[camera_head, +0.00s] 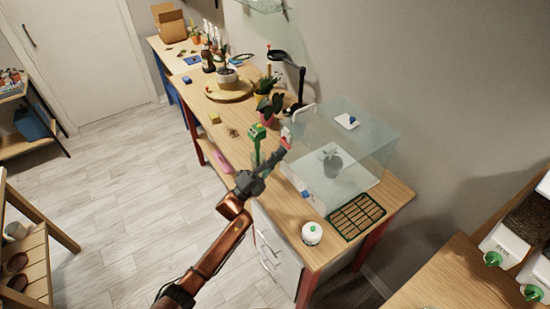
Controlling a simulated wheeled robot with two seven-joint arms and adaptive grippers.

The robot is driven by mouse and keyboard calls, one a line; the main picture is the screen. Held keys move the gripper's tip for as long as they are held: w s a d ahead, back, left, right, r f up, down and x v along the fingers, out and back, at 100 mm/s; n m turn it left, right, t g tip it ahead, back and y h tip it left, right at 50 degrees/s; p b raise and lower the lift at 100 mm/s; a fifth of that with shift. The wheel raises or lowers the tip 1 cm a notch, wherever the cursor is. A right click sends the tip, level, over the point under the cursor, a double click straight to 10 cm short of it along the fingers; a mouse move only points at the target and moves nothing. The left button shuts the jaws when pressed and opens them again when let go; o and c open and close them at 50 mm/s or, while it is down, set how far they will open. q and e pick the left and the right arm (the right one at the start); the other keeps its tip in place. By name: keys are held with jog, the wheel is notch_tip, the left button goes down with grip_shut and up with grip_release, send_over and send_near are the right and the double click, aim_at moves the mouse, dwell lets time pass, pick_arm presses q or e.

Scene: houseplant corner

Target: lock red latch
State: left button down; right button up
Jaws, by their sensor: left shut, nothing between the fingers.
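A clear glass case (375,140) stands on the wooden bench, with a grey pot (332,162) inside. A small red part (286,143), which looks like the red latch, is at the case's left front side. My left gripper (281,150) is shut and empty, its tip right at this red part. I cannot tell whether they touch, and the gripper partly hides the latch, so its position is unclear. A blue part (305,194) sits low on the case's front side. My right gripper is not in view.
A green grid tray (356,217) and a white round pot (312,233) are on the bench's near end. A green bottle-like item (257,135) stands just left of my gripper. Potted plants (269,107) stand farther back.

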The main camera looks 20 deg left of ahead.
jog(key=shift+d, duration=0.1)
pick_arm(q)
jog(key=shift+s+r+n+t+y+p, duration=0.1)
jog(key=shift+r+n+t+y+p, duration=0.1)
jog(key=shift+n+t+y+p, duration=0.35)
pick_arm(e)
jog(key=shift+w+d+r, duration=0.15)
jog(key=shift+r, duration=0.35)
pick_arm(q)
jog(key=shift+r+n+p, duration=0.1)
jog(key=shift+n+p, duration=0.2)
jog(key=shift+n, duration=0.25)
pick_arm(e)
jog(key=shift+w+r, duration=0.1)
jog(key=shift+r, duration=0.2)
